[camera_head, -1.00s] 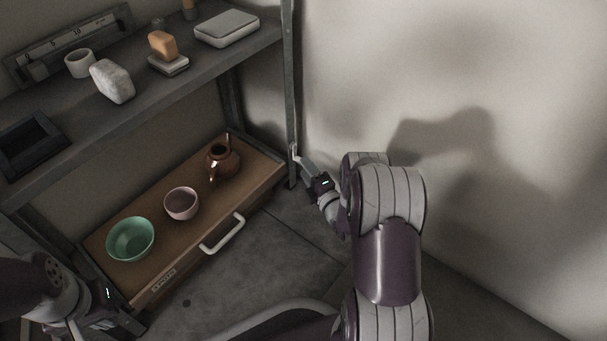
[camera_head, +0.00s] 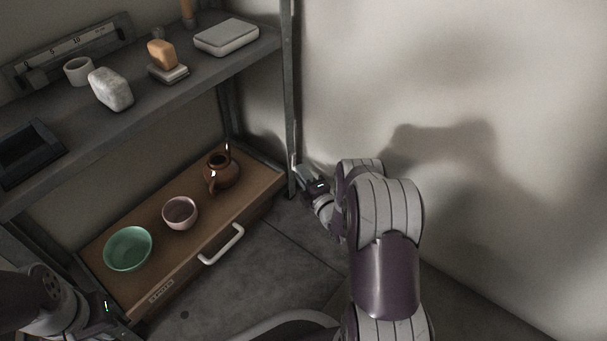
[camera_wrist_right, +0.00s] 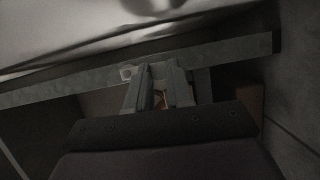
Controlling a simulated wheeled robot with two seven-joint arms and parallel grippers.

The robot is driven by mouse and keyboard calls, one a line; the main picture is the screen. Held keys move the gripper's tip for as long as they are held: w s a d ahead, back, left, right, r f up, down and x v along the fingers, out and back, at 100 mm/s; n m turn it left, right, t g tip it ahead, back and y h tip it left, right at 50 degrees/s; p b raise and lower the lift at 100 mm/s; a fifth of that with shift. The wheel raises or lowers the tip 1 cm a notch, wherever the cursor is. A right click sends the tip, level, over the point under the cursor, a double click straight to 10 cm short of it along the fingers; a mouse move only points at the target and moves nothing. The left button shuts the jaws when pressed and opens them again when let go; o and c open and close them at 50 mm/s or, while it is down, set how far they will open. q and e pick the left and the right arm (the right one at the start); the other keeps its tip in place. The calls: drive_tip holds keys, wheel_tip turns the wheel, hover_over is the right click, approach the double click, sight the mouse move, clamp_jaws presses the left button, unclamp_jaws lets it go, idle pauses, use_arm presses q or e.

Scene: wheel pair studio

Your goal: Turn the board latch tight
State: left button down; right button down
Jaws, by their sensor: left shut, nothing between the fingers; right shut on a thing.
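My right gripper (camera_head: 298,168) is at the upright metal post at the drawer's right end. In the right wrist view its two fingers (camera_wrist_right: 160,75) are shut on a small part at the post, which I take for the board latch (camera_wrist_right: 158,70). The fingers hide most of it, so its angle cannot be told. A small pale fitting with a round spot (camera_wrist_right: 127,72) shows on the post just left of the fingers. My left gripper (camera_head: 122,325) is shut and empty at the lower left, near the drawer's front left corner.
The wooden drawer board (camera_head: 150,215) holds a green bowl (camera_head: 128,248), a pink bowl (camera_head: 180,213) and a brown teapot (camera_head: 221,172). Its white handle (camera_head: 222,245) sticks out in front. A shelf (camera_head: 135,115) with several objects hangs above. A bare wall (camera_head: 480,80) stands right.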

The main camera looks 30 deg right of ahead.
drive_tip(key=shift+s+a+r+m+g+y+p, duration=0.25)
drive_tip(key=shift+a+r+m+g+y+p, duration=0.4)
drive_tip(key=shift+m+p, duration=1.4)
drive_tip(key=shift+s+a+r+m+g+y+p, duration=0.3)
drive_tip(key=shift+r+m+g+y+p, duration=0.55)
drive_tip(key=shift+m+p, duration=1.2)
drive_tip(key=shift+s+a+r+m+g+y+p, duration=0.15)
drive_tip(key=shift+a+r+m+g+y+p, duration=0.65)
drive_tip(key=shift+m+p, duration=1.25)
drive_tip(key=shift+d, duration=0.15)
drive_tip(key=c, duration=1)
unclamp_jaws()
drive_tip(key=shift+p, duration=0.3)
